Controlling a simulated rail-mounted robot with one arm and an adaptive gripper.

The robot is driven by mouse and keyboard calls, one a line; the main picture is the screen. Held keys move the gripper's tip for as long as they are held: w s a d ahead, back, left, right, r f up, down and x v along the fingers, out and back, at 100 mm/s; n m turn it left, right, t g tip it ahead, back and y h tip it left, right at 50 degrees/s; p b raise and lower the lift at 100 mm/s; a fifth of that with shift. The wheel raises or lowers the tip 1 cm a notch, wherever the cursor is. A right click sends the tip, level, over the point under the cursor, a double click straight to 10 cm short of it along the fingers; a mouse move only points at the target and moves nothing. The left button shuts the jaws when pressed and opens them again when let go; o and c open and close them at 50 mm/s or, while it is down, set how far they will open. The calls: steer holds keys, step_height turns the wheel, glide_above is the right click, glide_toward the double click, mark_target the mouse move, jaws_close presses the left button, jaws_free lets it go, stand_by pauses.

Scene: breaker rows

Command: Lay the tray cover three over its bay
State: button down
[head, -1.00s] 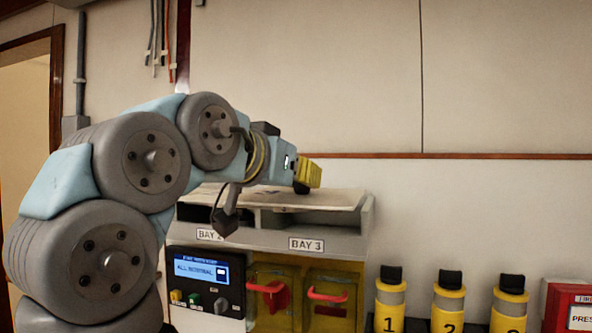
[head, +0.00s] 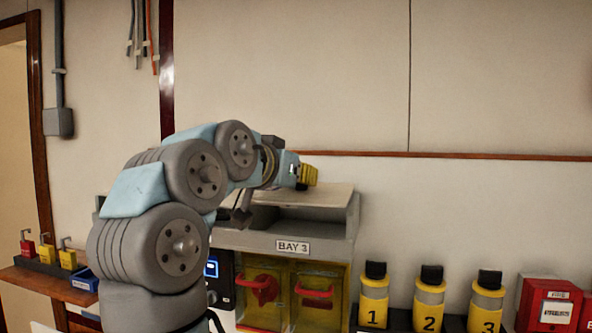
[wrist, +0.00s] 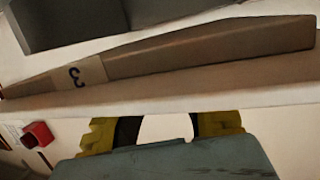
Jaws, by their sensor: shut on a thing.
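My gripper (head: 309,175) has yellow fingers and is above the top of the bay cabinet. A pale flat board (head: 325,194), which looks like tray cover three, lies level just under or beyond the fingers, over the dark opening above the BAY 3 label (head: 293,247). In the wrist view, my gripper (wrist: 165,125) is at the near edge of a whitish slab (wrist: 200,98). A brown strip with an upside-down "3" label (wrist: 80,74) runs along it. The gripper is shut on the cover; the grip itself is partly hidden. I cannot tell whether the cover touches the cabinet.
Red-handled yellow doors (head: 315,292) are below BAY 3. Numbered yellow canisters (head: 429,300) and a red box (head: 550,305) stand at right. A shelf with padlocks (head: 45,258) is at left. My arm hides the cabinet's left part.

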steer(key=shift+w+d+r+p, duration=0.15)
steer(key=shift+w+p, duration=0.25)
steer(key=shift+w, duration=0.25)
steer(key=shift+w+d+r+p, duration=0.15)
steer(key=shift+w+p, duration=0.25)
steer(key=shift+w, duration=0.25)
steer(key=shift+p+x, duration=0.5)
steer(key=shift+x, duration=0.45)
steer(key=shift+a+f+b, duration=0.25)
steer(key=shift+f+b, duration=0.35)
steer(key=shift+b, duration=0.1)
steer(key=shift+b, duration=0.7)
steer(key=shift+f+b, duration=0.55)
steer(key=shift+f, duration=0.1)
steer(key=c, duration=1)
jaws_free()
steer(key=shift+o, duration=0.2)
